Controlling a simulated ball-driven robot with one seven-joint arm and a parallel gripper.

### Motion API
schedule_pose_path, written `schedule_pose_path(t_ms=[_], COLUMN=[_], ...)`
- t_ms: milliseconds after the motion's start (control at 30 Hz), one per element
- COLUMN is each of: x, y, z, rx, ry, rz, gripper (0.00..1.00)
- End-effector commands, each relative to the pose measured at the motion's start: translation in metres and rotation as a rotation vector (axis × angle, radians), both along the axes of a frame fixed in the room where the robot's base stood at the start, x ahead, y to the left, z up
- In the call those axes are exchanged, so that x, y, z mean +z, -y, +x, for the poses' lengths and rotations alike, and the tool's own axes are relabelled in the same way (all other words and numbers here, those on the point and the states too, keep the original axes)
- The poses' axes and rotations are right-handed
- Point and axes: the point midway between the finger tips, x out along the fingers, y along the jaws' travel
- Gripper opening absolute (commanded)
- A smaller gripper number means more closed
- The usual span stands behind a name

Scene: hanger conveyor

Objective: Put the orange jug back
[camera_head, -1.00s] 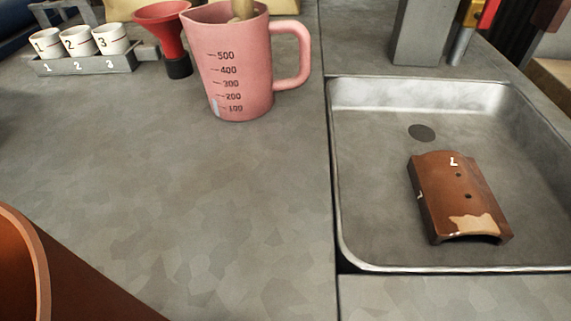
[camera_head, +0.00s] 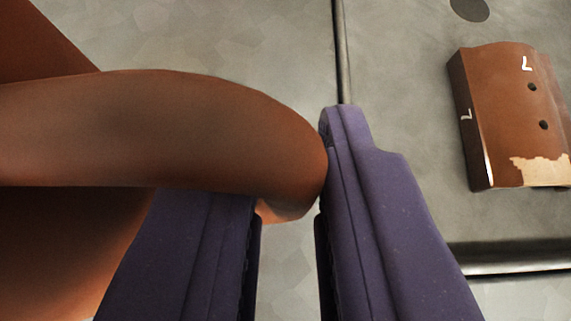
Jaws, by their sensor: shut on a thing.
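The orange jug (camera_head: 170,125) fills the left of the view, very close. Its thick curved handle runs across to the right, and most of the jug's body lies outside the picture. My gripper (camera_head: 288,195) shows two purple fingers reaching up from the bottom edge. It is shut on the handle, with the handle's rounded end between the fingers. The left finger's tip is hidden under the handle. The right finger's tip is beside the handle's right end. I cannot see the jug's base or whether it touches the counter.
The grey counter (camera_head: 265,35) behind the handle is bare.

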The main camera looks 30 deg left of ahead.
Motion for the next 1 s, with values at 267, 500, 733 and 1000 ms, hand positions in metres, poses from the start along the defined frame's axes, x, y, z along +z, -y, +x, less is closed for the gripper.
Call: schedule_pose_path(t_ms=[267,500,733,1000], x=[-0.002,-0.001,0.005,0.039], y=[0.0,0.0,0.001,0.027], z=[0.0,0.0,-0.001,-0.039], rx=[0.0,0.0,0.0,-0.003], ry=[0.0,0.0,0.0,0.0], rz=[0.0,0.0,0.0,-0.001], gripper=[0.22,0.45,0.45,0.45])
